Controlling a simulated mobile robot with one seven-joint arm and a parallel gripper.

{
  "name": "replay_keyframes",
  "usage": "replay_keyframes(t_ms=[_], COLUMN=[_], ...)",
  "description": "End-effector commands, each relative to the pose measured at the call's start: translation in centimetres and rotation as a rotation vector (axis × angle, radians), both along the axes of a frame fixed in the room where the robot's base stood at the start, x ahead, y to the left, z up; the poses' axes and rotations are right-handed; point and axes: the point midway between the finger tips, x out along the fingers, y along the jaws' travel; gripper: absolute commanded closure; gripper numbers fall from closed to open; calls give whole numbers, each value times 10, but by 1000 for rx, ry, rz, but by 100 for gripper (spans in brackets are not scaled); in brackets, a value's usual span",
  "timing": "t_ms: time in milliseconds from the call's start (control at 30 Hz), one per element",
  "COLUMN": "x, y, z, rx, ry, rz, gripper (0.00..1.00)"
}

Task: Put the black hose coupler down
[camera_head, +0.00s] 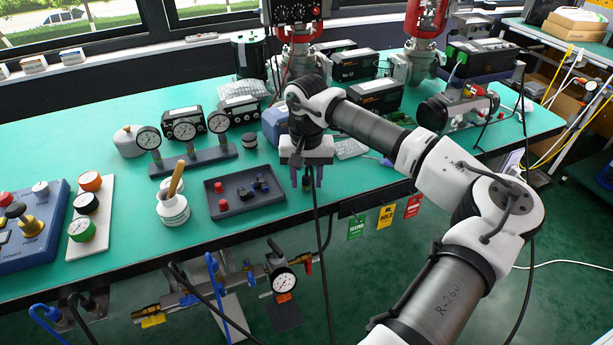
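My gripper (307,178) points down just right of the small dark tray, near the front edge of the green bench. Its two purplish fingers are a little apart, with a small dark piece, the black hose coupler (307,181), between them. The coupler is small and partly hidden by the fingers, so its shape is unclear. The dark tray (228,208) lies flat on the bench and holds red caps (220,187) and several small blue and black fittings (260,184).
A white pot with a brush (173,208) stands left of the tray. A gauge stand (195,160) and a dark round stack (249,140) are behind it. Tags (386,216) hang at the bench's front edge. Valves (300,60) and boxes stand at the back.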

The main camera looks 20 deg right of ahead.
Motion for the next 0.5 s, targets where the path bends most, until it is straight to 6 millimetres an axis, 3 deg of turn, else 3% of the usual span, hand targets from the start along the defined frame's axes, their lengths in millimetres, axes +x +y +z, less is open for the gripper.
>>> replay_keyframes(t_ms=[167, 500], x=[0, 1], y=[0, 0], z=[8, 78], rx=[-2, -2], ry=[-2, -2], rz=[0, -2], gripper=[61, 61])
